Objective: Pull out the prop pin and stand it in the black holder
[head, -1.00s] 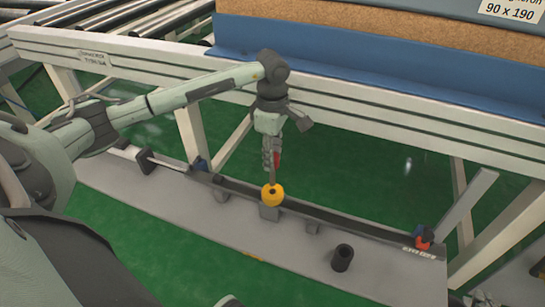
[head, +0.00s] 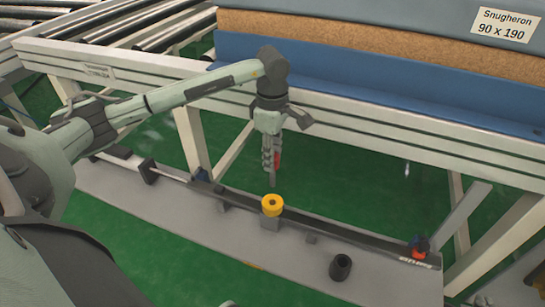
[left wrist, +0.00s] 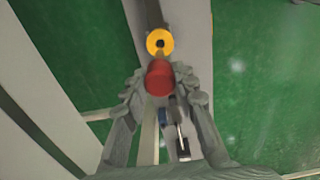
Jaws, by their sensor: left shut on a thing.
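My left gripper (head: 270,158) is shut on the prop pin (head: 272,180), which has a red head (left wrist: 159,79) between the fingers in the left wrist view. The pin hangs upright and its dark lower end is just above the yellow collar (head: 272,205), apart from it. The collar's dark hole is open to view; the collar also shows in the left wrist view (left wrist: 159,35). The black holder (head: 340,267), a short upright cylinder, stands on the grey plate to the right of and nearer than the collar. My right gripper is not in view.
The conveyor frame (head: 390,130) and mattress stack (head: 370,38) stand behind. Space between collar and holder is mostly clear.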

